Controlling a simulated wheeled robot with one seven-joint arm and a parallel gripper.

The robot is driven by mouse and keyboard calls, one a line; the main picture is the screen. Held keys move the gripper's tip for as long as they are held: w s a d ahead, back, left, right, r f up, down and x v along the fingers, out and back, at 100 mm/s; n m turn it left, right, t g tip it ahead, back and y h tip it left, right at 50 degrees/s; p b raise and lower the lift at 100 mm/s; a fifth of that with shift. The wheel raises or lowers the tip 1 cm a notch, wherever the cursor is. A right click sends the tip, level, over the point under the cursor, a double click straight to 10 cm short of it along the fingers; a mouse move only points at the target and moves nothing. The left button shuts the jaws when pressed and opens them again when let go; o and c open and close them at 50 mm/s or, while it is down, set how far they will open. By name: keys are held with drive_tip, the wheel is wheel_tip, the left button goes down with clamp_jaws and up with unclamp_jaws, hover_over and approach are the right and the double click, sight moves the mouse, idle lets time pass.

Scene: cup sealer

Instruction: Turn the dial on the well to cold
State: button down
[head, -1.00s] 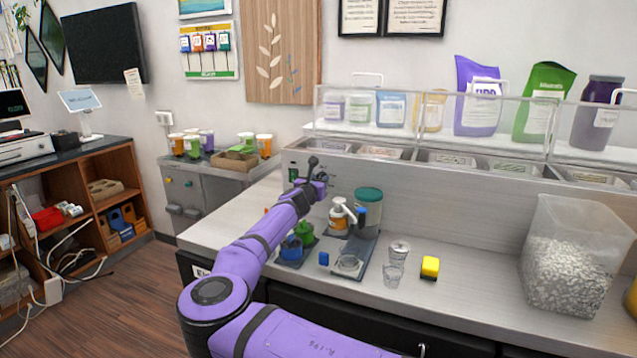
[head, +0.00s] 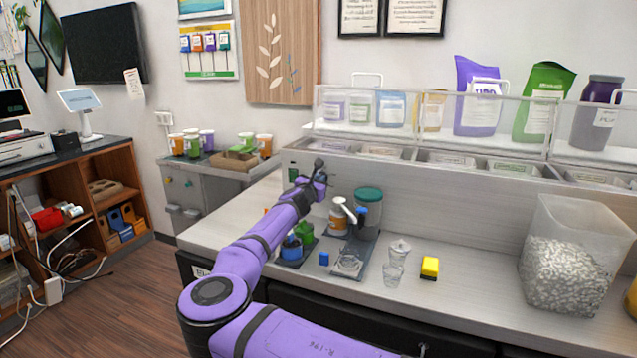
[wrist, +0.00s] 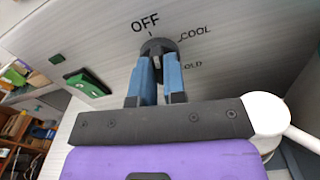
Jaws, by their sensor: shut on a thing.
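The dark round dial (wrist: 158,47) is on the pale well panel, with the labels OFF (wrist: 145,23), COOL (wrist: 195,33) and a partly covered COLD (wrist: 192,65) around it. My gripper (wrist: 158,65) has its two blue fingers closed on the dial from either side. I cannot tell clearly which label the dial points to. In the head view my gripper (head: 327,174) is against the upright metal front of the well (head: 420,195), below the topping bins. The dial is not clearly visible there.
A green switch (wrist: 85,82) is left of the dial on the panel. A jar with a teal lid (head: 368,207), a pump bottle (head: 338,218), clear cups (head: 395,262) and a yellow sponge (head: 429,267) stand on the counter, right of my arm.

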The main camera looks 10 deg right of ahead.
drive_tip(key=shift+f+m, duration=0.15)
drive_tip(key=shift+m, duration=12.85)
drive_tip(key=c, duration=1.2)
unclamp_jaws()
drive_tip(key=shift+v, duration=3.8)
